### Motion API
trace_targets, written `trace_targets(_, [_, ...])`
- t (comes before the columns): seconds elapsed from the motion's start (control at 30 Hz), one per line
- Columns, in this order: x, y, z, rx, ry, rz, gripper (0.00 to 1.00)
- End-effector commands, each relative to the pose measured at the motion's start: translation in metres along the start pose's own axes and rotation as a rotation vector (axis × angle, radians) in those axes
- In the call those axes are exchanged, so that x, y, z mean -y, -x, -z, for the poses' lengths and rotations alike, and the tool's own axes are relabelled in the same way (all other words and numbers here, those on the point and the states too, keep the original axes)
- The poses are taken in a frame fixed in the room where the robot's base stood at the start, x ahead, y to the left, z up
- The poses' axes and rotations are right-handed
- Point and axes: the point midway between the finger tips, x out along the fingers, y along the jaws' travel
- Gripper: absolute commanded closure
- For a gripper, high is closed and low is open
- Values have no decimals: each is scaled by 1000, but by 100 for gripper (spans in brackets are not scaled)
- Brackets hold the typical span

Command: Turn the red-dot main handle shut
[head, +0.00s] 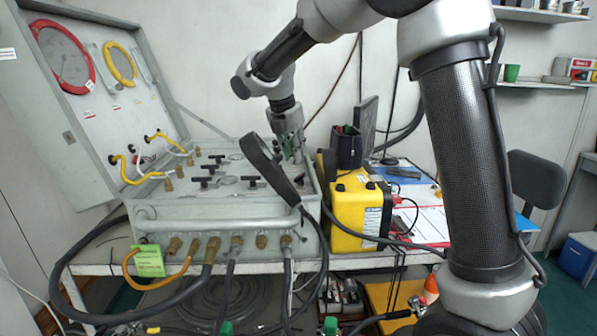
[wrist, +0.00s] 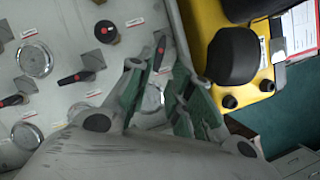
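The grey air panel (head: 225,212) is an open case with several black T-handles on its top. In the wrist view, a black handle with a red mark (wrist: 160,50) lies just past my fingertips. Another black handle with a red mark (wrist: 77,77) lies to the left, and a third (wrist: 12,100) is at the left edge. I cannot tell from the labels which is the main one. My gripper (head: 290,150) points down over the right end of the panel. In the wrist view its green-padded fingers (wrist: 160,92) are apart, with nothing clearly held between them.
Round metal gauges (wrist: 34,59) and a black knob (wrist: 105,32) sit among the handles. A yellow unit (head: 352,208) stands close to the panel's right side. Yellow hoses (head: 124,170) run along the left.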

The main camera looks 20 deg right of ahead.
Motion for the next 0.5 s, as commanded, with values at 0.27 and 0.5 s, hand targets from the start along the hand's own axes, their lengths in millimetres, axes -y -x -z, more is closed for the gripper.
trace_targets(0.27, [1,-35,1,-4,22,3,79])
trace_targets(0.5, [0,-70,1,-4,20,2,79])
